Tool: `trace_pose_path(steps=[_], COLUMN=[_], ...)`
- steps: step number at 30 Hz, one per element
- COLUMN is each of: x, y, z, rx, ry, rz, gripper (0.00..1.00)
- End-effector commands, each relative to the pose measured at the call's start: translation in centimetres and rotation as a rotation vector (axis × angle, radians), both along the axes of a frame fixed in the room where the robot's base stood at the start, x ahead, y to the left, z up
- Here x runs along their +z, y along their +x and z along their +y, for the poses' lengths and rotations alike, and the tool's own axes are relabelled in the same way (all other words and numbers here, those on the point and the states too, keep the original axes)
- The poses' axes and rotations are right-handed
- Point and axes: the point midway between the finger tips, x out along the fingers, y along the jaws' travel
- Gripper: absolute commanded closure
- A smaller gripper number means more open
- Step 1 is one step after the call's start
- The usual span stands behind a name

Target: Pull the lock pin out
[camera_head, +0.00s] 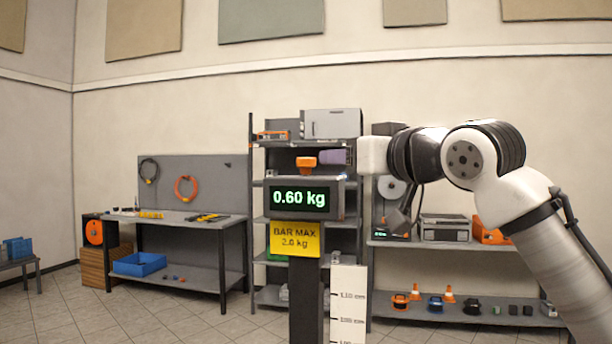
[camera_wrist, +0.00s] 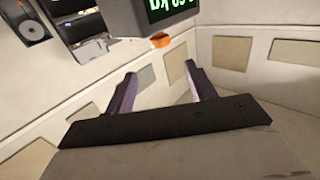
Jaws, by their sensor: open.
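An orange knob (camera_head: 306,162), which looks like the lock pin's head, sits on top of the dark display box (camera_head: 265,196). Any shaft below it is hidden. My gripper (camera_head: 325,157) comes in from the right at the knob's height, its purple fingers pointing left and ending just short of it. In the wrist view my gripper (camera_wrist: 160,68) is open, with nothing between its fingers. The orange knob (camera_wrist: 160,40) shows beyond the fingertips, roughly centred between them, against the display box (camera_wrist: 125,15), which appears upside down.
The display reads 0.60 kg, above a yellow sign (camera_head: 296,238) reading BAR MAX 2.0 kg on a dark post (camera_head: 304,295). A white scale board (camera_head: 348,305) stands right of the post. Shelving (camera_head: 251,200) is behind, and a workbench (camera_head: 180,228) stands at the left.

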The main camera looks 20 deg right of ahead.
Motion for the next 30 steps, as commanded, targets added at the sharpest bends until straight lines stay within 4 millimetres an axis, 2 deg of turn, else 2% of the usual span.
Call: trace_pose_path(steps=[5, 18, 24, 30], x=[0.3, 0.4, 0.2, 0.1], y=[1.9, 10.7, 12.8, 13.4], z=[0.4, 2.1, 2.6, 2.6], rx=[0.0, 0.0, 0.0, 0.0], ry=[-0.003, -0.003, -0.002, -0.001], rz=[0.003, 0.003, 0.001, -0.001], gripper=[0.45, 0.45, 0.45, 0.45])
